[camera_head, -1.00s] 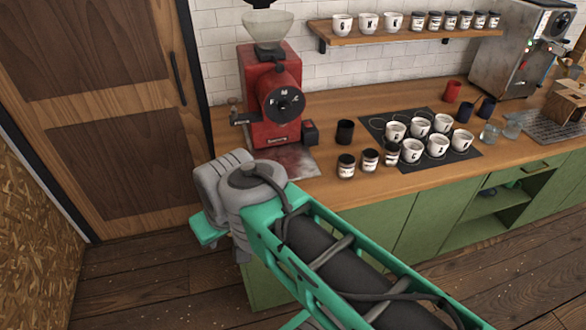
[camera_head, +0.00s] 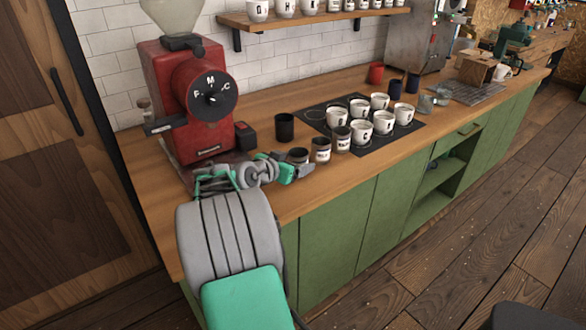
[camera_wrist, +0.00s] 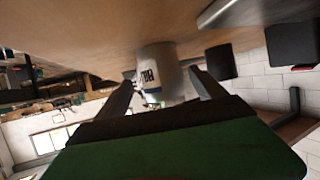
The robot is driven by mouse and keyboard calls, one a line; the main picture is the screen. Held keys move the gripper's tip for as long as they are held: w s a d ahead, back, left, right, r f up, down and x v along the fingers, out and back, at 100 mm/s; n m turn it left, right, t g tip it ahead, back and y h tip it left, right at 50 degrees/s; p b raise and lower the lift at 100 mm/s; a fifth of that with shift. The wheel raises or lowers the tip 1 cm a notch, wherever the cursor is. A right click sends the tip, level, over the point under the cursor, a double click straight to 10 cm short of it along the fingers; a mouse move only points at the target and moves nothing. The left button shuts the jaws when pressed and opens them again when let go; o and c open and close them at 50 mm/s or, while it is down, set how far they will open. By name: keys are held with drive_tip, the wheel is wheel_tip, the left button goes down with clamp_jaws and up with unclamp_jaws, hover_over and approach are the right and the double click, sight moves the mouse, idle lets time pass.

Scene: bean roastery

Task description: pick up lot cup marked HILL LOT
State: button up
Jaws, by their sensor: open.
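Several small dark-topped lot cups with pale labels stand in a row near the counter's front edge: the nearest cup (camera_head: 298,155), a middle cup (camera_head: 321,150) and a farther cup (camera_head: 342,140). Their lettering is too small to read surely, so I cannot tell which is HILL LOT. My gripper (camera_head: 303,170) is low over the counter at the nearest cup and partly hides it. In the wrist view, my gripper (camera_wrist: 164,82) is open, with a pale labelled cup (camera_wrist: 157,68) between or just beyond its fingers. Its print is only partly visible; contact is unclear.
A black cup (camera_head: 285,127) is just behind the row. A dark mat (camera_head: 378,143) with several white cups lies to the right.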

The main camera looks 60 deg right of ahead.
drive_tip(key=x, duration=0.5)
drive_tip(key=shift+w+d+f+p, duration=0.1)
drive_tip(key=shift+d+f+p, duration=0.2)
drive_tip(key=shift+d+p, duration=0.1)
drive_tip(key=shift+a, duration=0.1)
drive_tip(key=c, duration=1.6)
drive_tip(key=shift+o, duration=0.2)
